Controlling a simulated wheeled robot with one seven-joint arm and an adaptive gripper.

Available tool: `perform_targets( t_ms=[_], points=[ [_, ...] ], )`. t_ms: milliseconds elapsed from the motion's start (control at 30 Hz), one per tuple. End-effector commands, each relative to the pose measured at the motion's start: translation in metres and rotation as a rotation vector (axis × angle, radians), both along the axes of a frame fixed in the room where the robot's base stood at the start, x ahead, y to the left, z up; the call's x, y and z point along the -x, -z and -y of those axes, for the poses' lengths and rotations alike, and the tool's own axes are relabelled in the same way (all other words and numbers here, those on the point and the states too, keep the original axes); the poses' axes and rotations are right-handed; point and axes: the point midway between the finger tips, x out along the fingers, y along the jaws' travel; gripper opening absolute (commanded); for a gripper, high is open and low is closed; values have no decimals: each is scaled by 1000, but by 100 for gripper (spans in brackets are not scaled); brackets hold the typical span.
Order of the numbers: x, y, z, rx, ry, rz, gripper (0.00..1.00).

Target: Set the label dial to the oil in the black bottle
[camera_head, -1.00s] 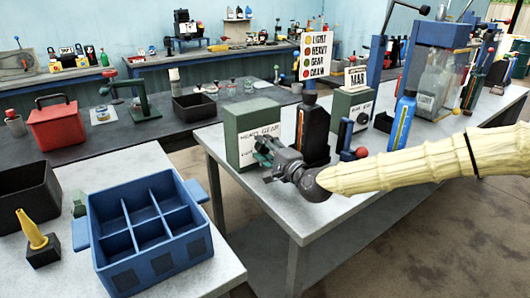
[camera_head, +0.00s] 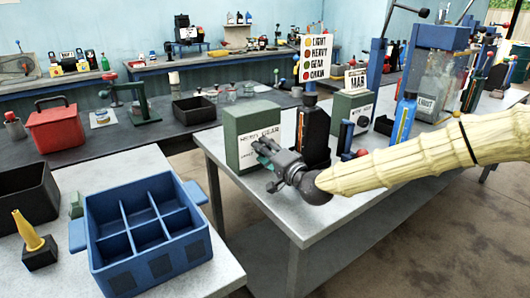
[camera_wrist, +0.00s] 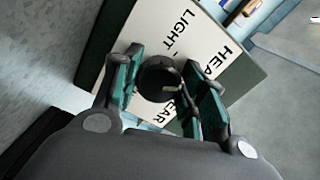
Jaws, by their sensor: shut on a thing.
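The label dial box (camera_head: 232,143) is green with a white face and stands on the near end of the right-hand bench. In the wrist view its white face (camera_wrist: 143,28) bears the words LIGHT, HEAVY and a partly covered GEAR around a round black knob (camera_wrist: 155,78). A pale mark shows on the knob's right side. My gripper (camera_head: 262,152) is in front of the face, and its green fingertips (camera_wrist: 163,84) are shut on the knob.
A sign (camera_head: 316,60) lists LIGHT, HEAVY, GEAR and CHAIN with coloured dots. Another green box (camera_head: 352,108) and a blue bottle (camera_head: 404,118) stand farther right. A blue divided crate (camera_head: 150,265) is at the front left. The bench front is clear.

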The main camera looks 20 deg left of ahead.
Motion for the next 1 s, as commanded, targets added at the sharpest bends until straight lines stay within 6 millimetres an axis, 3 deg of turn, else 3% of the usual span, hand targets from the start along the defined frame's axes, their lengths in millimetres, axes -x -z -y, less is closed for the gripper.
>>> perform_targets(
  t_ms=[267,300,400,767,1000],
  points=[
    [1,2,0,1,-1,-2,18],
    [1,2,0,1,-1,-2,45],
    [1,2,0,1,-1,-2,63],
    [1,1,1,0,0,-1,63],
    [16,0,22,-1,1,-1,63]
  ],
)
